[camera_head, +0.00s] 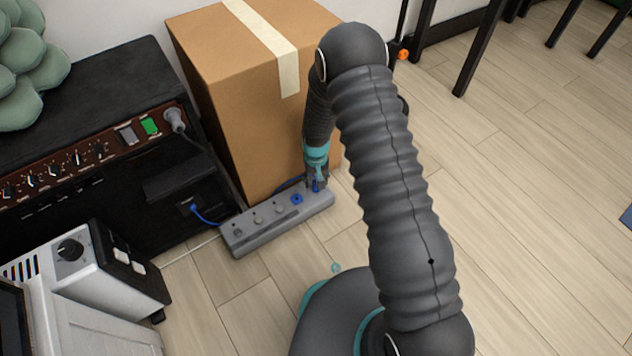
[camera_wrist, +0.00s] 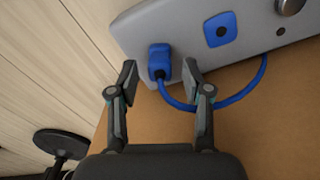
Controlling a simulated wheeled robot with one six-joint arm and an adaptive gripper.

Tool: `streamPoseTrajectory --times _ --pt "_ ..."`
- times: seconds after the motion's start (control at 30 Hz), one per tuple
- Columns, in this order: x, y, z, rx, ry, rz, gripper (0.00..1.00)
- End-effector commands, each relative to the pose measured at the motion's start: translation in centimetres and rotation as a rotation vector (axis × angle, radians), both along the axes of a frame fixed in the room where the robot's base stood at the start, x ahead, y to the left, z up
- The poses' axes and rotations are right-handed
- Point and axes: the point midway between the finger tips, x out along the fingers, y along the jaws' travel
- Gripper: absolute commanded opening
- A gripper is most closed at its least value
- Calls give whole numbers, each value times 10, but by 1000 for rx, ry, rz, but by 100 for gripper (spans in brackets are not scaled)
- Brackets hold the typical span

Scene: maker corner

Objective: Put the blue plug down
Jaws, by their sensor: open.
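The blue plug (camera_wrist: 160,62) sits upright at one end of the grey power strip (camera_wrist: 135,28) in the wrist view, its blue cord curving away to the right. I cannot tell whether it rests on the strip's top or against its side. My gripper (camera_wrist: 158,78) is open, with one finger on each side of the plug and a visible gap to both fingers. In the head view my gripper (camera_head: 316,185) is at the right end of the power strip (camera_head: 275,232), and the plug there is mostly hidden by the fingers.
A blue socket (camera_head: 296,199) shows on the strip beside the plug. A cardboard box (camera_head: 220,110) stands right behind the strip. A black amplifier (camera_head: 75,190) and a white appliance (camera_head: 100,265) stand at left.

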Motion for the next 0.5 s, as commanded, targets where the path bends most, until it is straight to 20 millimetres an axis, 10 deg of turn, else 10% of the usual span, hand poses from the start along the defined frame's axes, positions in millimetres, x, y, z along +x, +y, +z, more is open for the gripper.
streamPoseTrajectory --times 0.5 --pt "0 0 94 0 0 0 49"
